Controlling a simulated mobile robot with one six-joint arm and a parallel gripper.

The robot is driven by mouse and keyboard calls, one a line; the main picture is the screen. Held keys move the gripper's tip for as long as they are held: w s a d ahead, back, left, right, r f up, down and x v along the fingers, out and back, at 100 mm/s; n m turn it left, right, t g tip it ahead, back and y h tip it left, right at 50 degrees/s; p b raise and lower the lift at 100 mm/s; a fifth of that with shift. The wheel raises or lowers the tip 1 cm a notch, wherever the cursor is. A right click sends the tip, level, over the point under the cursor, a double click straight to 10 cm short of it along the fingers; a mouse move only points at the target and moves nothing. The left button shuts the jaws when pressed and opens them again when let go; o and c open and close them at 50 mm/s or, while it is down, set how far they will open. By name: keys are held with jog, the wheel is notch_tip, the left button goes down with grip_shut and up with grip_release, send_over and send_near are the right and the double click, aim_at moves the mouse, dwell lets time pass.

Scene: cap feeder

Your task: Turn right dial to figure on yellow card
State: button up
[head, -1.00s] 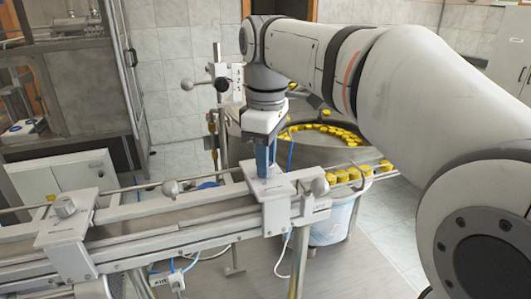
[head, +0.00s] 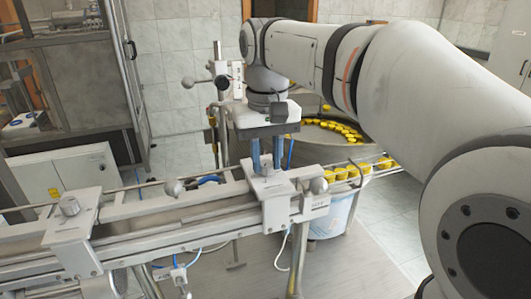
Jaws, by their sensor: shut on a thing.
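The right dial (head: 267,168) sits on top of the right-hand white bracket (head: 275,189) on the conveyor rail. My gripper (head: 267,163) points straight down over it, with its two blue fingers on either side of the dial, shut on it. The fingers hide part of the dial, and its figures are too small to read. A left dial (head: 69,205) stands on the left-hand bracket (head: 72,232), apart from my gripper. I cannot make out a yellow card or its figure.
The conveyor rail (head: 170,220) runs across the front. Round knobs (head: 173,187) stick out beside the brackets. Behind is a feeder bowl (head: 310,133) with yellow caps, and caps also line a chute (head: 352,172) at the right. A post with a clamp (head: 220,75) stands behind my gripper.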

aim_at(266, 163)
jog(key=m, duration=0.5)
jog(key=shift+r+m+p, duration=0.1)
jog(key=shift+m+p, duration=0.2)
jog(key=shift+p, duration=0.05)
jog(key=m, duration=0.4)
jog(key=shift+m, duration=0.4)
jog(key=o, duration=1)
notch_tip(266, 163, up, 8)
jog(key=shift+f, duration=0.15)
jog(key=shift+s+a+f, duration=0.1)
